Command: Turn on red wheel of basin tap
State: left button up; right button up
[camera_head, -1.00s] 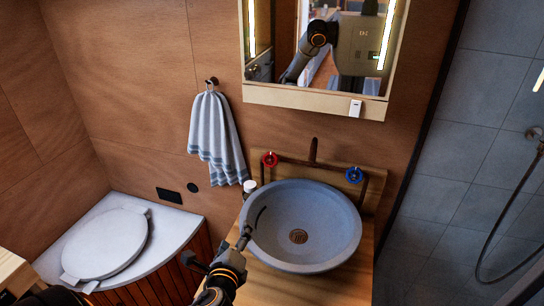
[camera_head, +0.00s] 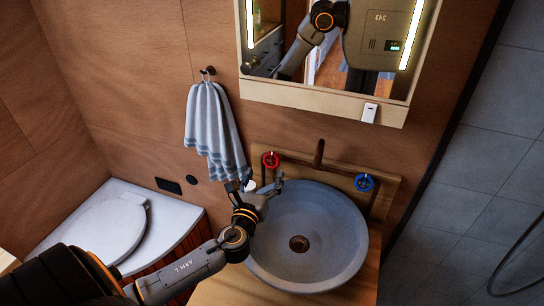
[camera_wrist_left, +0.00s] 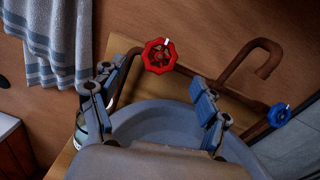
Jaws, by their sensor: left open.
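The red wheel (camera_head: 270,160) sits at the left end of the basin's pipe, on the wooden backboard. It also shows in the left wrist view (camera_wrist_left: 159,56), beyond my fingers and between them. The blue wheel (camera_head: 363,182) is at the right end of the pipe. The brown tap spout (camera_head: 319,153) rises between the wheels. The round grey basin (camera_head: 340,250) stands below them. My left gripper (camera_head: 262,181) is open and empty over the basin's left rim, just short of the red wheel. Its two fingers (camera_wrist_left: 152,100) are spread in the left wrist view. My right gripper is not in view.
A small white-capped bottle (camera_head: 249,186) stands close behind my left gripper, partly hidden. A striped towel (camera_head: 214,130) hangs to the left. The mirror cabinet (camera_head: 330,106) juts out above the tap. The toilet (camera_head: 100,235) is at the left.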

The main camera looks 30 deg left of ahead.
aim_at(271, 162)
pick_arm(q)
jog(key=x, duration=0.4)
jog(key=shift+w, duration=0.15)
jog(key=shift+p+x, duration=0.4)
jog(key=shift+x, duration=0.8)
jog(key=shift+w+a, duration=0.15)
jog(key=shift+w, duration=0.15)
jog(key=shift+w+f, duration=0.1)
jog(key=shift+w, duration=0.1)
jog(key=shift+w+a, duration=0.1)
jog(key=shift+w, duration=0.05)
jog(key=shift+c, duration=0.5)
jog(key=c, duration=1.1)
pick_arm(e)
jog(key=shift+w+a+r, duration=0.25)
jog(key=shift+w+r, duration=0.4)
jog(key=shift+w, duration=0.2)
